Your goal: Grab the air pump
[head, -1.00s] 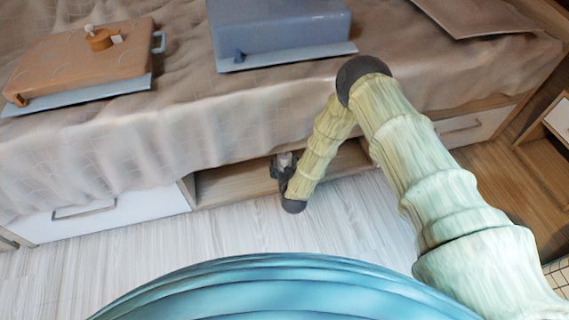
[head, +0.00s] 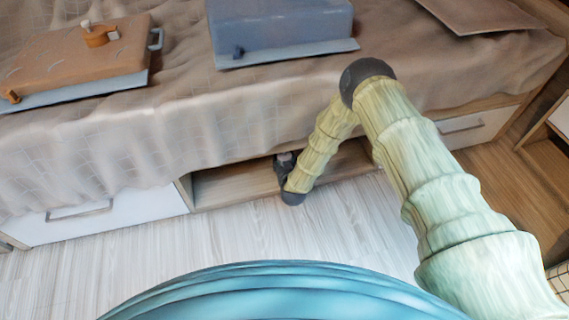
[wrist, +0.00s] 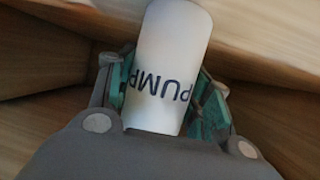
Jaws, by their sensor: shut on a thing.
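The air pump (wrist: 172,50) is a white cylinder with the dark word "PUMP" printed on it, upside down in the wrist view. My gripper (wrist: 170,100) has its teal-padded fingers on both sides of the pump and is shut on it. In the head view my gripper (head: 285,165) is small and dark, at the opening of the wooden compartment under the bed. The pump cannot be made out clearly there.
The open wooden compartment (head: 230,185) lies between white drawers under the bed, with its walls close around my gripper. A blue case (head: 280,30) and an orange-brown case (head: 80,60) lie on the bed. The pale floor (head: 240,235) in front is clear.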

